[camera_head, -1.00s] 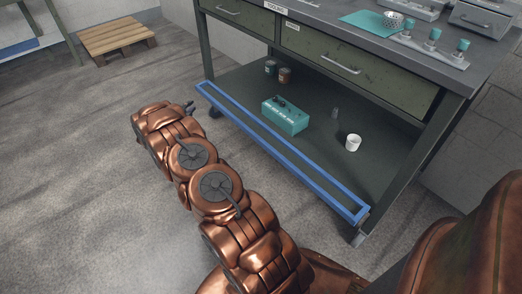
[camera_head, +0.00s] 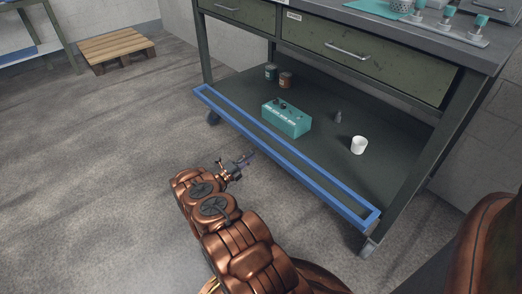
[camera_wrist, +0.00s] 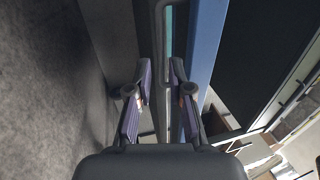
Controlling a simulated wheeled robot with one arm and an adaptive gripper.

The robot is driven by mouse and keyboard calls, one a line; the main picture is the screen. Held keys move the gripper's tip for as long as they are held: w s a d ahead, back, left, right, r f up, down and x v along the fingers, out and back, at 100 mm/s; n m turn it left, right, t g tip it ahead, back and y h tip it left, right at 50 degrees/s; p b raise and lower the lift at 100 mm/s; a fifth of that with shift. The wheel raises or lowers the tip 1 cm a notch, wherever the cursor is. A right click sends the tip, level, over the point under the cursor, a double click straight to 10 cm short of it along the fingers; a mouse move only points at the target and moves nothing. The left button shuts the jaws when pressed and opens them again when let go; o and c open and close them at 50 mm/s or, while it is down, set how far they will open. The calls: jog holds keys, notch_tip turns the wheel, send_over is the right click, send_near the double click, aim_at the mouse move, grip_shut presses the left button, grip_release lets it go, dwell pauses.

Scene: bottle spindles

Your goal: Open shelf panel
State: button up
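The shelf panel (camera_head: 285,150) is a long blue frame running along the front edge of the workbench's lower shelf (camera_head: 330,165). In the wrist view, its blue face (camera_wrist: 206,38) stands beyond and to the right of my fingers. A thin grey bar (camera_wrist: 160,65), which looks like a handle, runs in line with the gap between them. My gripper (camera_head: 243,162) is low in front of the panel's middle, apart from it in the head view. Its two fingers (camera_wrist: 161,100) are open with nothing held. Whether the bar lies between the fingertips or beyond them I cannot tell.
On the shelf are a teal box (camera_head: 287,118), two small cans (camera_head: 285,79), a small grey item (camera_head: 338,117) and a white cup (camera_head: 359,145). Green drawers (camera_head: 365,64) are above. A wooden pallet (camera_head: 115,48) lies far left; the floor between is clear.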

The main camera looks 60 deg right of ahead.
aim_at(261, 147)
jog(key=shift+b+x, duration=1.2)
jog(key=shift+x, duration=2.25)
jog(key=shift+c, duration=0.4)
grip_shut()
